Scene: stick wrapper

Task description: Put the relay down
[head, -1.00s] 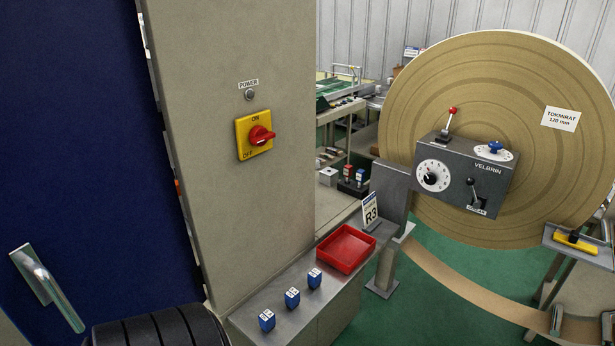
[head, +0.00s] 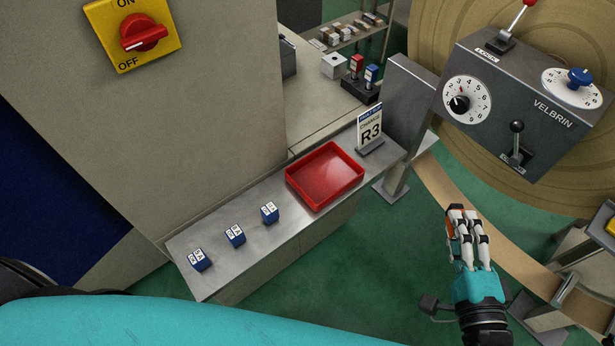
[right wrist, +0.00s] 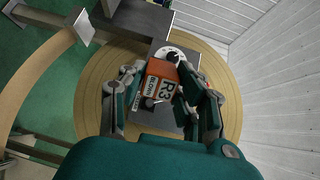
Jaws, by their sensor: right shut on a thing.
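My right gripper (head: 466,222) is in the lower right of the head view, over the green floor. It is shut on an orange relay, which shows in the right wrist view (right wrist: 162,82) between the fingers. The relay's label reads R3 and BLOWN. In the head view only a sliver of orange shows beside the fingers. An empty red tray (head: 325,172) sits on the metal shelf, left of the gripper and apart from it. A sign (head: 370,128) reading CHANGE R3 stands behind the tray. My left gripper is not in view.
Three blue relays (head: 236,235) stand in a row on the metal shelf (head: 215,270), left of the tray. The grey VELBRIN control box (head: 530,100) with levers and dials is at the upper right, before the large brown roll (head: 430,45). A brown strip (head: 480,225) runs behind my gripper.

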